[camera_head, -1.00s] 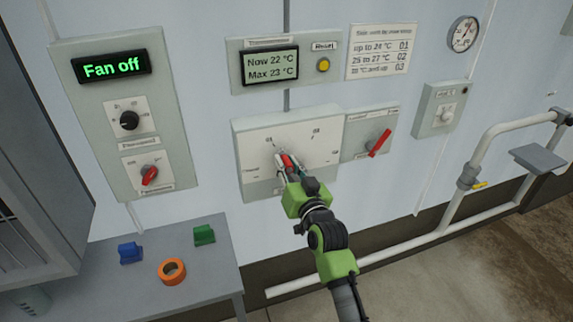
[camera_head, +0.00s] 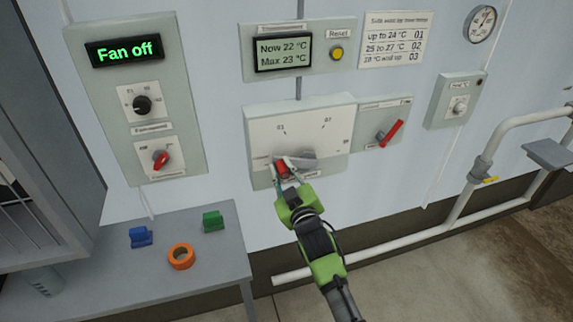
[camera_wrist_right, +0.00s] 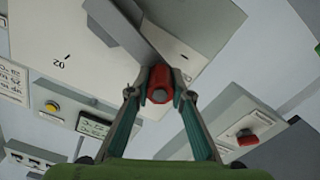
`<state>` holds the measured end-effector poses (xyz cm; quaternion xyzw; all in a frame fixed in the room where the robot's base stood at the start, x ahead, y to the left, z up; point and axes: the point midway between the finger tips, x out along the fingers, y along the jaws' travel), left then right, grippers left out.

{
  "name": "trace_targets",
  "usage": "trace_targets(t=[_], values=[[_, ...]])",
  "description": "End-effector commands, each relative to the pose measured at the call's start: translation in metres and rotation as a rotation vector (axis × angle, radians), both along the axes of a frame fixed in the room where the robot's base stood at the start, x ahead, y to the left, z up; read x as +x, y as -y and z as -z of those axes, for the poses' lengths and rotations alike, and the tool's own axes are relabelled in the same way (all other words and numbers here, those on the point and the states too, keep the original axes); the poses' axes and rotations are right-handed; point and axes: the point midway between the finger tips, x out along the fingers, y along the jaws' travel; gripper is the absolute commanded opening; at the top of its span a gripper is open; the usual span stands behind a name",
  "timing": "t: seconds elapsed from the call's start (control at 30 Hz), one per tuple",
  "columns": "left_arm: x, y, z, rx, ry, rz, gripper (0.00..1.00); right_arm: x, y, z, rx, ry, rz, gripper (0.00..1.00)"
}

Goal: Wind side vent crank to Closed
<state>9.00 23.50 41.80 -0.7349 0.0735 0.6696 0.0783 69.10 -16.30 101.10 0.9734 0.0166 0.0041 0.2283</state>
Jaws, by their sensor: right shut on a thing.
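The side vent crank has a grey arm (camera_head: 303,159) and a red handle (camera_head: 282,169), on a pale dial panel (camera_head: 325,125) with marks along its upper part. The crank arm points left and slightly down from its hub. My right gripper (camera_head: 284,171) is shut on the red handle. In the right wrist view, the two fingers of my right gripper (camera_wrist_right: 159,92) flank the red handle (camera_wrist_right: 160,76), and the grey arm (camera_wrist_right: 122,32) runs up and left. The lettering at the dial's left is too blurred to read. My left gripper is out of view.
A panel with a red lever (camera_head: 391,133) adjoins the dial's right side. A "Fan off" panel (camera_head: 180,115) hangs at left. Below it, a grey table (camera_head: 110,270) holds a blue block, a green block and orange tape. White pipes (camera_head: 400,244) run along the lower right.

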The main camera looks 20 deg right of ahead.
Motion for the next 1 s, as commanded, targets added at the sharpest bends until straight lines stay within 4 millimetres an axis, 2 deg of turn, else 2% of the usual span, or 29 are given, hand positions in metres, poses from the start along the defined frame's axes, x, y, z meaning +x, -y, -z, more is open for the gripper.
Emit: trace_targets(t=[0.1,0.4,1.0], values=[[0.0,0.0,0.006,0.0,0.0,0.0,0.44,0.0,-0.003,0.011,-0.095,0.002,-0.002,0.0],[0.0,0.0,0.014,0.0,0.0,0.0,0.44,0.0,-0.005,0.026,-0.267,0.008,0.0,0.0],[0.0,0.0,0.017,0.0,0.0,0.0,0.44,0.0,-0.006,0.032,-0.344,0.009,-0.001,0.0]])
